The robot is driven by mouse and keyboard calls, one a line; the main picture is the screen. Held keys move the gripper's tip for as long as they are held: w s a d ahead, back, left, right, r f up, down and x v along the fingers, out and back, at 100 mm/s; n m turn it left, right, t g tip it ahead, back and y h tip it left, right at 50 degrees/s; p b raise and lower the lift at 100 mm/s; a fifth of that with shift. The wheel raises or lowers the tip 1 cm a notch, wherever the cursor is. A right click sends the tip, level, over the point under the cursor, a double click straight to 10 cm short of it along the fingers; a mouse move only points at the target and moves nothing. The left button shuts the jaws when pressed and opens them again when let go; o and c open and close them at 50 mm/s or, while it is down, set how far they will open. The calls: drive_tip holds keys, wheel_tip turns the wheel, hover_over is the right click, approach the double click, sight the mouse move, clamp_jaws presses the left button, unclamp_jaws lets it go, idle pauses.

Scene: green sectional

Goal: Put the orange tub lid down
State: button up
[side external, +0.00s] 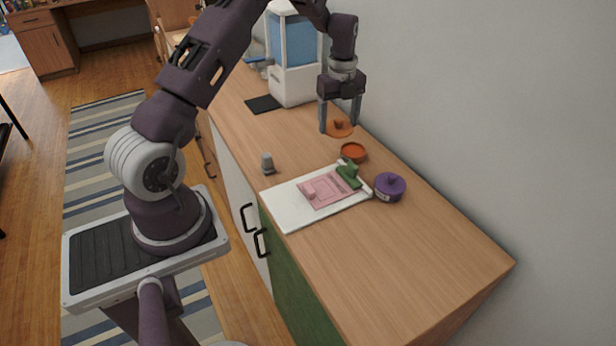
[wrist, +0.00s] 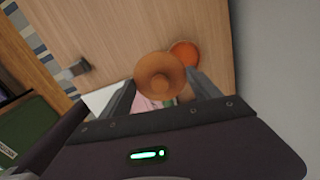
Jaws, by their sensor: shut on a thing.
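The orange tub lid (side external: 340,128) is a round disc with a small knob on top. My gripper (side external: 339,126) is shut on it and holds it above the counter, close to the wall side. In the wrist view the lid (wrist: 160,78) sits between the fingertips (wrist: 158,88). An open orange tub (side external: 353,152) stands on the counter just below and nearer than the lid in the side view. The tub (wrist: 184,54) also shows in the wrist view, partly overlapped by the lid's edge.
A white board (side external: 290,208) holds a pink tray (side external: 330,190) and a green block-like item (side external: 348,176). A small grey item (side external: 267,163) stands left. A white-and-blue appliance (side external: 293,60) is behind. The near counter (side external: 430,250) is clear.

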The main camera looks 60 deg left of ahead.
drive_tip(key=s+d+f+m, duration=0.1)
drive_tip(key=s+m, duration=0.3)
drive_tip(key=s, duration=0.4)
drive_tip(key=r+m, duration=0.2)
drive_tip(key=m, duration=1)
hover_over(287, 205)
drive_tip(key=shift+m, duration=0.3)
wheel_tip(287, 205, down, 9)
drive_tip(key=shift+d+f, duration=0.1)
drive_tip(key=shift+f, duration=0.45)
drive_tip(key=o, duration=1.3)
drive_tip(key=shift+f, duration=0.1)
